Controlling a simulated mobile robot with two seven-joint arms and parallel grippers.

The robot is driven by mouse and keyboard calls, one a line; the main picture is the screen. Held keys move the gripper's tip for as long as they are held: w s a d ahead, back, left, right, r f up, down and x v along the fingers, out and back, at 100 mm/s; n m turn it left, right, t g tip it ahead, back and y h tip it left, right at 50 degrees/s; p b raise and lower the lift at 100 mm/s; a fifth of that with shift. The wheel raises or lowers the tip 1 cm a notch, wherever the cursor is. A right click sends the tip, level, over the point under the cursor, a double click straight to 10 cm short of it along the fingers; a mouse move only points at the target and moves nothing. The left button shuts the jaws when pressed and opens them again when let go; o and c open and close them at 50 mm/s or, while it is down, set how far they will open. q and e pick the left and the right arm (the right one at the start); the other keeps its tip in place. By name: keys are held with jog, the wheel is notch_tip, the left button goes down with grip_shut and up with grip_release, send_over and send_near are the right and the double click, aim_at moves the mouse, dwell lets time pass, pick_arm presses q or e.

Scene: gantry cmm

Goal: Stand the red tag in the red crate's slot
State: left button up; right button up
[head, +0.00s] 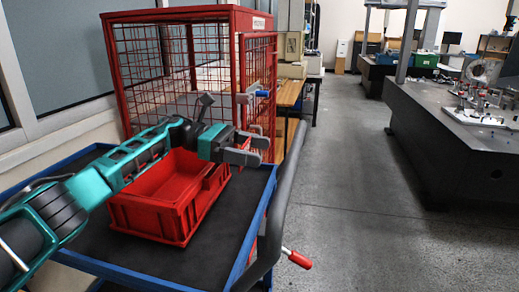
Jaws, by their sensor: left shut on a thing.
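The red crate (148,216) sits on a black-topped cart with a blue frame. Its inside is partly visible and looks empty, with a raised part along its right side; I cannot make out the slot clearly. My left gripper (247,149) is above and just beyond the crate's far right corner, with its grey fingers pointing right. It is shut on a small red piece, likely the red tag (247,144), mostly hidden between the fingers and hard to separate from the red cage behind. My right gripper is not in view.
A red wire-mesh cage (160,75) stands behind the cart (215,235), close to my left gripper. A dark curved handle (276,215) runs along the cart's right side. A dark machine table (455,130) stands at the right. The grey floor between is clear.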

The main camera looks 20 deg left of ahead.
pick_arm(q)
jog(key=a+f+b, duration=0.2)
jog(key=a+f, duration=0.1)
jog(key=a, duration=0.4)
jog(key=shift+s+a+f+b, duration=0.15)
jog(key=shift+s+a+b, duration=0.05)
jog(key=shift+b, duration=0.2)
dwell(0.7)
jog(key=shift+f+b, duration=0.25)
jog(key=shift+b, duration=0.45)
dwell(0.6)
jog(key=o, duration=0.9)
jog(key=shift+o, duration=0.2)
jog(key=shift+r, duration=0.15)
jog(key=shift+r+p, duration=0.55)
jog(key=shift+r, duration=1.6)
